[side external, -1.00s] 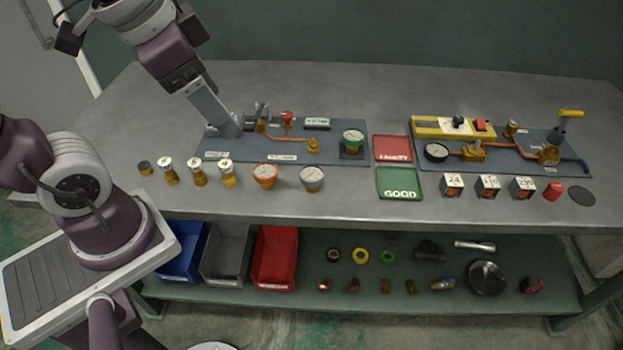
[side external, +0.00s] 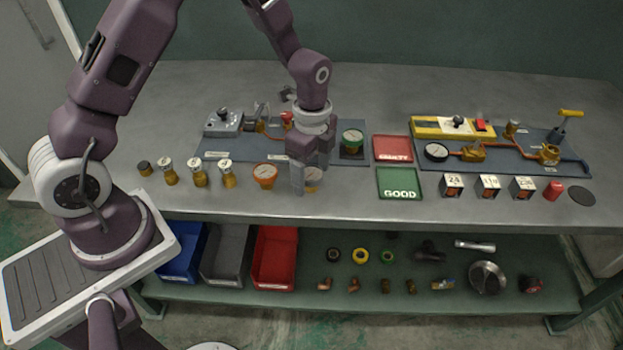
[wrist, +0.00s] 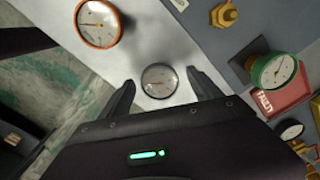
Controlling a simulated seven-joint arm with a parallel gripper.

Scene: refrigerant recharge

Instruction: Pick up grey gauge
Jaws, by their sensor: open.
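The grey gauge (wrist: 159,81) has a round white dial and a grey rim, and lies on the bench top. In the wrist view it sits between the two fingers of my gripper (wrist: 160,92), with a gap on each side. My gripper is open and holds nothing. In the side view my gripper (side external: 312,185) is lowered at the grey gauge (side external: 314,174), which is partly hidden behind the fingers. I cannot tell the exact finger height around the gauge.
An orange gauge (side external: 265,172) stands close on the left. A green gauge (side external: 352,138) sits on the blue board (side external: 225,150) behind. The red tray (side external: 392,147) and green GOOD tray (side external: 399,182) lie to the right.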

